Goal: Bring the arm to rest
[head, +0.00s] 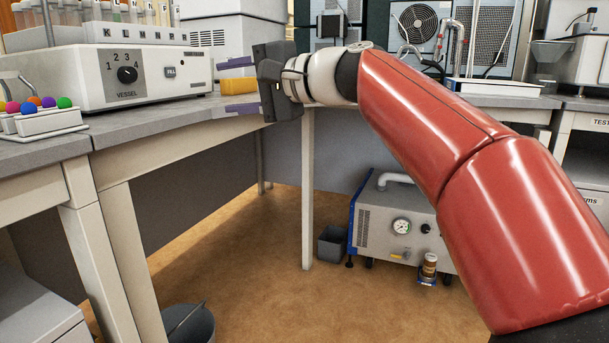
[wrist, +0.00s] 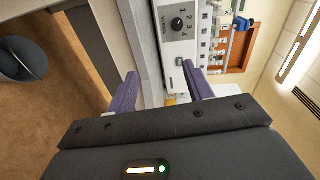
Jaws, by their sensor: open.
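My gripper (head: 240,85) is at the end of my red arm, in the upper middle of the head view. Its two purple fingers point left, spread apart with nothing between them. It is in front of the right end of the white dissolution machine with the VESSEL dial (head: 130,75). In the wrist view my gripper (wrist: 160,92) also shows open and empty, with the bench edge and the machine beyond it. A yellow block (head: 242,88) shows behind the fingers on the bench; I cannot tell its distance from them.
The grey bench (head: 180,117) runs along the left and back. A small rack of coloured balls (head: 40,120) stands at its left. On the floor are a wheeled pump unit (head: 385,225), a small grey bin (head: 332,243) and a dark bucket (head: 188,325). The brown floor between is clear.

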